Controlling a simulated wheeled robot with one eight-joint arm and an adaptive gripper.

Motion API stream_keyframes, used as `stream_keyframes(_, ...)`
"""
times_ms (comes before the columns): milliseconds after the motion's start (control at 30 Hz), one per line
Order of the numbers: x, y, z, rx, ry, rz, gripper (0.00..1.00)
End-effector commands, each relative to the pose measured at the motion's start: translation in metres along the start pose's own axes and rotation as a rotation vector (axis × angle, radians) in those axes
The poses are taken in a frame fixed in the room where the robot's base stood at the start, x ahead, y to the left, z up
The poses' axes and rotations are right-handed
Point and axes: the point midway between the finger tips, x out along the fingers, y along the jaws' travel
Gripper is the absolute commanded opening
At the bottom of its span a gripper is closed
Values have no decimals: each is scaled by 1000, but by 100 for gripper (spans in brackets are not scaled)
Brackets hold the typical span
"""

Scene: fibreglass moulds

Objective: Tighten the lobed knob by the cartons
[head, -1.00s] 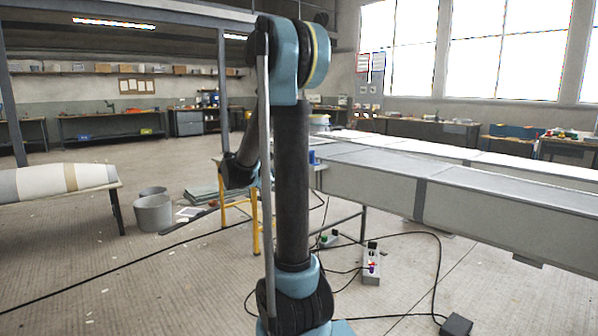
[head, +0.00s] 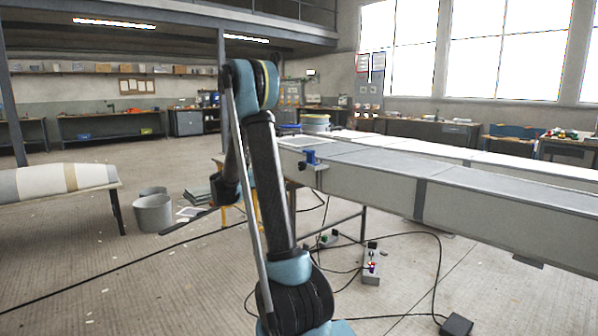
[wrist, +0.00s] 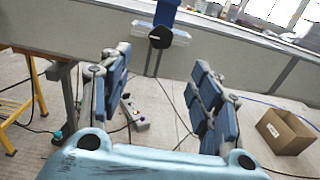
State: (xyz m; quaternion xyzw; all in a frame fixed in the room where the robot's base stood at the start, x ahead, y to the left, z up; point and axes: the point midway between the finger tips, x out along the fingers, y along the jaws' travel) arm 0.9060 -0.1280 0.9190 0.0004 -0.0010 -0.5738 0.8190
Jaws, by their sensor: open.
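A dark lobed knob (wrist: 160,37) sits on a blue clamp (wrist: 166,12) at the edge of a long grey mould (wrist: 220,45), top centre of the wrist view. My gripper (wrist: 160,66) is open and empty. Its blue fingers stand left and right below the knob, apart from it. In the head view the blue clamp (head: 311,157) shows at the mould's near left corner, just right of my arm; the knob is too small there to make out clearly. An open brown carton (wrist: 285,131) stands on the floor at the right of the wrist view.
A yellow trestle (wrist: 25,95) stands left in the wrist view. Cables and a small control box (head: 371,264) lie on the floor below the mould. Grey buckets (head: 153,210) and a bench with a pale mould (head: 60,182) are at left. Open floor lies between.

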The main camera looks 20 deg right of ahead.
Motion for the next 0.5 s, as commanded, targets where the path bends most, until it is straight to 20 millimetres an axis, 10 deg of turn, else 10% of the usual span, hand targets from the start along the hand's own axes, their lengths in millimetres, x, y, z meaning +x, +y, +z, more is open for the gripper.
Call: stream_keyframes(500,93,-1,0,1,1,-3,57)
